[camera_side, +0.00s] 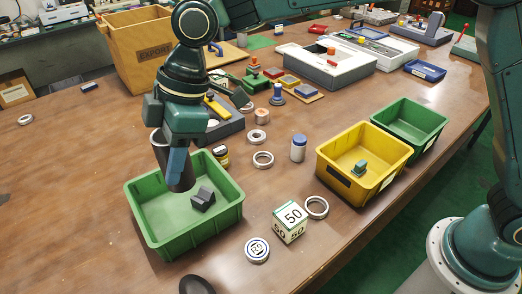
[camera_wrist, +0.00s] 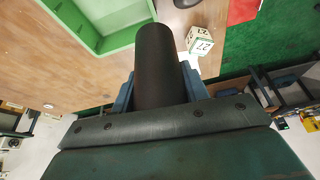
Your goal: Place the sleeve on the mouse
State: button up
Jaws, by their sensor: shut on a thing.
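The sleeve (camera_side: 160,152) is a dark, near-black cylinder. In the wrist view the sleeve (camera_wrist: 158,65) stands out between the blue fingers of my gripper (camera_wrist: 160,88). The mouse (camera_side: 197,285) looks like a smooth black rounded thing on the table, cut off by the bottom edge of the side view. The sleeve and mouse are apart.
The near green bin (camera_side: 233,213) holds a dark block (camera_side: 203,199). A white number cube (camera_side: 290,223), a metal ring (camera_side: 317,207) and a round tin (camera_side: 257,250) lie to its right. A yellow bin (camera_side: 338,184) stands farther right.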

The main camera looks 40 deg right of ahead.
jog(key=s+a+n+g, duration=0.1)
jog(key=s+a+n, duration=0.3)
jog(key=s, duration=0.5)
jog(key=shift+s+a+r, duration=0.4)
jog(key=shift+a, duration=0.6)
jog(key=shift+f, duration=0.1)
send_over(187, 280)
jog(key=s, duration=0.3)
notch_tip(187, 280, down, 16)
jog(key=shift+s+a+r, duration=0.15)
jog(key=shift+s+r, duration=0.05)
jog(key=shift+r, duration=0.05)
jog(key=shift+f, duration=2.15)
jog(key=shift+f, duration=0.1)
jog(key=o, duration=1.4)
jog(key=shift+f, duration=0.1)
